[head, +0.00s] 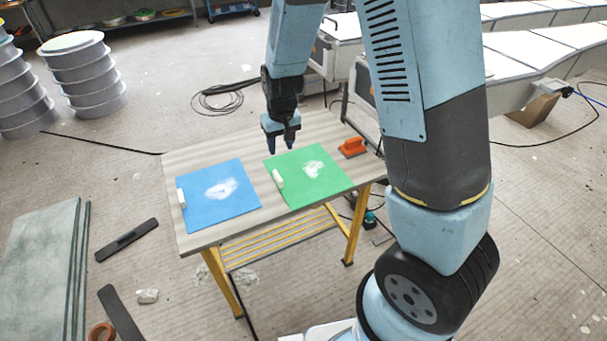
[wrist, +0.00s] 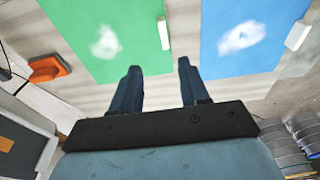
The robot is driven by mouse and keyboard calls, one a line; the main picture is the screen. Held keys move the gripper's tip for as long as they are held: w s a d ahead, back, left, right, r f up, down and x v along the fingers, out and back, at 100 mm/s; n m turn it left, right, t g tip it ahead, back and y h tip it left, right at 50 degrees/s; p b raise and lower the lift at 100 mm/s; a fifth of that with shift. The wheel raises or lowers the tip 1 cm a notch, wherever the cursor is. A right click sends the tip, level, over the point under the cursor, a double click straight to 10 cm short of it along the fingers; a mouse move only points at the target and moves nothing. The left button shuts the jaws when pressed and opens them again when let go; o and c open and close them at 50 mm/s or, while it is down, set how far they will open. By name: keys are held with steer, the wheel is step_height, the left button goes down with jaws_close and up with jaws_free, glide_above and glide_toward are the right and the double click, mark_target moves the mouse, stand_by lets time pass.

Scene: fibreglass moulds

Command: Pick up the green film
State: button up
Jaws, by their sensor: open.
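The green film (head: 314,185) is a flat square sheet on the right half of a small table, with a white powdery patch on it. A small white block (head: 278,179) lies at its left edge. The green film also fills the upper left of the wrist view (wrist: 137,22). My gripper (head: 281,148) is open and empty, above the table near the far left edge of the green film. In the wrist view its two dark fingers (wrist: 158,75) point toward the gap between the two sheets.
A blue sheet (head: 240,202) with a white patch and its own white block (head: 181,198) lies left on the table (head: 280,228). An orange tool (head: 352,147) sits at the right. Ribbed grey cylinders (head: 86,80) stand at the back left.

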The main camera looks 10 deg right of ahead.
steer(key=f, duration=0.2)
glide_above(278, 176)
steer(key=f, duration=0.5)
steer(key=s+f, duration=0.1)
steer(key=f, duration=0.1)
steer(key=shift+d+f, duration=0.15)
steer(key=shift+d, duration=0.25)
steer(key=shift+w+a+f, duration=0.15)
steer(key=shift+f, duration=0.75)
steer(key=shift+w+a+f, duration=0.1)
steer(key=shift+w+f, duration=0.1)
steer(key=shift+f, duration=0.65)
steer(key=shift+w+a+f, duration=0.15)
steer(key=shift+f, duration=0.75)
jaws_close()
